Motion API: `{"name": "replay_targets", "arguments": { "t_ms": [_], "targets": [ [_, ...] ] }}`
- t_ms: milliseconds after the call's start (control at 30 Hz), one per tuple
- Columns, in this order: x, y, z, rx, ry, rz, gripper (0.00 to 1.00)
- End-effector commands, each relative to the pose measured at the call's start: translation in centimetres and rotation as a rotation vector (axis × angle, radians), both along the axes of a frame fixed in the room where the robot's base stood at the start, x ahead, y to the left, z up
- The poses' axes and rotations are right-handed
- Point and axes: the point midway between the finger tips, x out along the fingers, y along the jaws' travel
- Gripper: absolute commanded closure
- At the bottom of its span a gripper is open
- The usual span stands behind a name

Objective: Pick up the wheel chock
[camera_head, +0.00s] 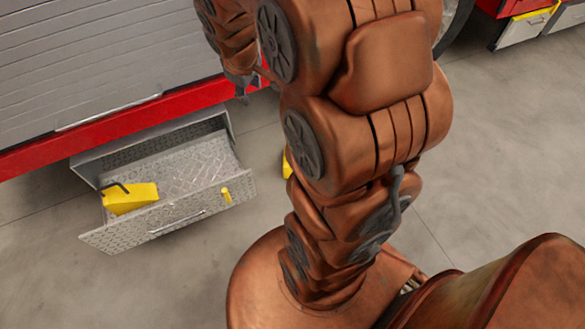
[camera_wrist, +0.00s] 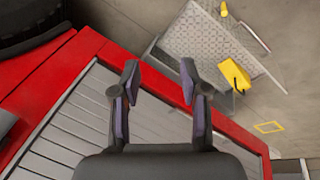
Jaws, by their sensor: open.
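A yellow wheel chock (camera_head: 130,198) with a dark handle sits in the left end of an open metal drawer (camera_head: 190,205), against its front. In the wrist view the chock (camera_wrist: 235,75) lies right of my gripper (camera_wrist: 160,76), whose two fingers are apart with nothing between them. In the head view my gripper (camera_head: 243,90) is small and partly hidden by my arm, above and right of the drawer, near the red truck side. The gripper is clear of the chock.
The red vehicle side (camera_head: 150,108) with a grey shutter (camera_head: 80,55) stands behind the drawer. A yellow object (camera_head: 287,166) is mostly hidden behind my arm. Bare concrete floor (camera_head: 130,285) lies in front.

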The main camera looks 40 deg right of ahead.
Motion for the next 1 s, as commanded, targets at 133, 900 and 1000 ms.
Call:
{"name": "replay_targets", "arguments": {
  "t_ms": [133, 900, 1000],
  "targets": [
    [4.4, -4.4, -5.0, -0.058, -0.053, 0.076, 0.56],
    [17.8, -23.8, -29.7, -0.366, -0.333, 0.541, 0.56],
    [18.3, -25.6, -33.3, -0.406, -0.372, 0.599, 0.56]
  ]
}}
